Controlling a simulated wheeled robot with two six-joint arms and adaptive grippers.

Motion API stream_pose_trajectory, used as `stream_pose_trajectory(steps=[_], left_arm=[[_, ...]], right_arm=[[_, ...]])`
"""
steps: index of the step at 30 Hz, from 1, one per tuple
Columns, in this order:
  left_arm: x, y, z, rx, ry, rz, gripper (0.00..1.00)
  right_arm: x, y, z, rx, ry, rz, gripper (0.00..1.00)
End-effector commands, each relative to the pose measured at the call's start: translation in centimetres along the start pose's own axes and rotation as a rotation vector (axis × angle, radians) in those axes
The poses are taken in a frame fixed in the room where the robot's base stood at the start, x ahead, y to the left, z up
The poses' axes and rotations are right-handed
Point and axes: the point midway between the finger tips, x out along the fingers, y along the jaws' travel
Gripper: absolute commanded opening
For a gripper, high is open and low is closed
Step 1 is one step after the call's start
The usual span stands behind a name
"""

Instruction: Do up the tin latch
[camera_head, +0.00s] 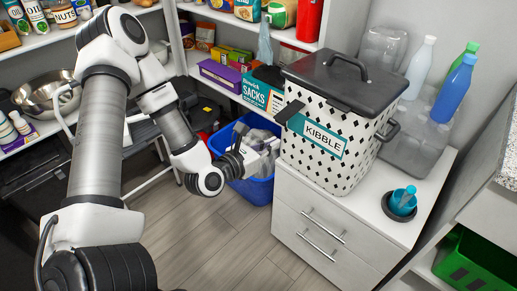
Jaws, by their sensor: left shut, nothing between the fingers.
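The kibble tin (335,165) stands upright on a white drawer cabinet. It is white with black diamonds and a teal KIBBLE label. Its dark grey lid (350,72) with a loop handle lies on top and looks level. A dark tab, seemingly the latch (290,111), sticks out at an angle from the tin's left side, below the lid's rim. My left gripper (270,148) is shut and empty, just left of the tin and below the tab. I cannot tell whether its tips touch the tin. My right gripper is out of view.
A teal scoop in a dark round holder (400,203) stands right of the tin. Bottles (455,88) and clear containers stand behind it. A blue bin (250,187) is below my left gripper. Stocked shelves (240,40) line the back. A green crate (475,262) is at lower right.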

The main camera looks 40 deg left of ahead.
Motion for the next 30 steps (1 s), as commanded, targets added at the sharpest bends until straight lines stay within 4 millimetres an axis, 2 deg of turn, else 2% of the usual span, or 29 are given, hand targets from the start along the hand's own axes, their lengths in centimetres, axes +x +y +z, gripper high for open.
stream_pose_trajectory(steps=[3,4,6,9,23,30], left_arm=[[2.7,-0.1,0.0,0.008,-0.001,-0.004,0.0],[2.2,0.0,1.3,0.0,-0.004,0.001,0.0],[1.6,0.1,2.6,-0.004,-0.004,0.002,0.0],[1.2,0.1,3.6,-0.004,-0.002,0.002,0.0],[1.0,0.1,4.0,-0.001,0.001,0.001,0.0],[0.7,0.8,4.8,-0.002,0.036,0.002,0.0]], right_arm=[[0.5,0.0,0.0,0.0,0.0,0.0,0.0],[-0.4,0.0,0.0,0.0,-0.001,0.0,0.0],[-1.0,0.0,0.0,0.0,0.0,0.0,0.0],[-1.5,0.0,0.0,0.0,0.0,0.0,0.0],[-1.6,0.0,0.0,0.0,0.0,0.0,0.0],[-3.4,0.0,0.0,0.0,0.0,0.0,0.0]])
